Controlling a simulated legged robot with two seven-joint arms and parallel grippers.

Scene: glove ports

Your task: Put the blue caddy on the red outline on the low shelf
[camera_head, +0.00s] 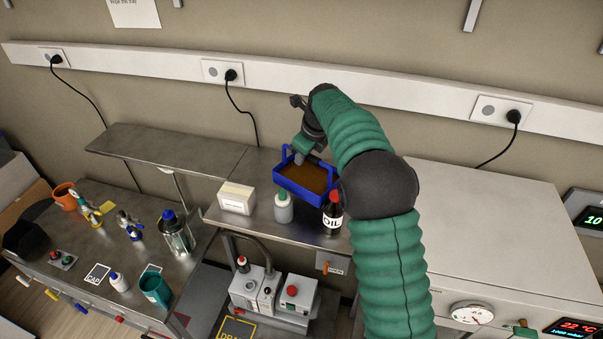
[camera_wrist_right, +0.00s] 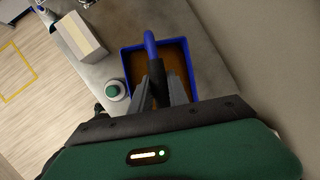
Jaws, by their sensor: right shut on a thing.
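The blue caddy (camera_head: 304,184) is an open tray with a brown inner floor and a raised blue handle. It is at the shelf between the workbench and the white cabinet; I cannot tell whether it rests on the surface or hangs just above it. My right gripper (camera_head: 301,150) is over the caddy. In the right wrist view the fingers (camera_wrist_right: 160,92) are closed on the blue handle (camera_wrist_right: 150,46), with the caddy's rim (camera_wrist_right: 190,70) around them. My left gripper is not in view.
A white box (camera_head: 237,198), a grey bottle with a green top (camera_head: 283,208) and a dark oil bottle (camera_head: 332,214) stand close along the caddy's front and left. A raised grey shelf (camera_head: 165,151) lies to the left. The wall is behind.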

